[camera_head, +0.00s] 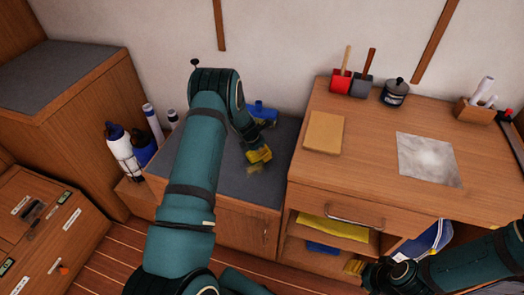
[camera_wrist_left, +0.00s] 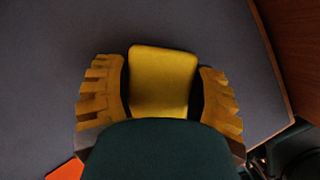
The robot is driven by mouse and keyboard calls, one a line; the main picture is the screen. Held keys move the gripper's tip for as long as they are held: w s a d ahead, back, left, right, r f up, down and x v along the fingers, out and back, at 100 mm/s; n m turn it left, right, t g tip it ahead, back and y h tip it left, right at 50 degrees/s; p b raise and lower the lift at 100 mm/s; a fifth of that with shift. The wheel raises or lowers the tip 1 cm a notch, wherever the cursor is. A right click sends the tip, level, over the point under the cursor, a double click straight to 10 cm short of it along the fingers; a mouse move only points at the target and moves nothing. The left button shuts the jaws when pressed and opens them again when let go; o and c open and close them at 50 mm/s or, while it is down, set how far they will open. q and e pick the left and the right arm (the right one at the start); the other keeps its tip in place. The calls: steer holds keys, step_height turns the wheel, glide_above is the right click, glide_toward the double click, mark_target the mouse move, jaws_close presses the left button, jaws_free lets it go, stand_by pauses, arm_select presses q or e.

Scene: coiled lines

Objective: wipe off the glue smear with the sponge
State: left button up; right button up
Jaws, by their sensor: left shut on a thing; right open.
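The yellow sponge (camera_wrist_left: 163,80) is between the ribbed yellow fingers of my left gripper (camera_wrist_left: 160,95), which is shut on it. In the head view my left gripper (camera_head: 259,155) is low over the grey counter top (camera_head: 222,170), and the sponge cannot be told apart from the fingers there. A small, faint tan-yellow patch (camera_head: 257,170), which looks like the glue smear, shows on the counter just in front of the gripper. Whether the sponge touches the counter is unclear. My right gripper (camera_head: 355,267) is open and empty at the bottom, in front of the wooden desk.
A blue object (camera_head: 262,112) lies at the counter's back. Bottles (camera_head: 122,148) stand left of the counter. The higher desk (camera_head: 370,180) on the right holds a tan sheet (camera_head: 324,132), a pale sheet (camera_head: 428,159), brushes (camera_head: 341,80) and a dark jar (camera_head: 395,92).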

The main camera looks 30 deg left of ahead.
arm_select(q)
steer(key=shift+f+b, duration=0.3)
steer(key=shift+f, duration=0.55)
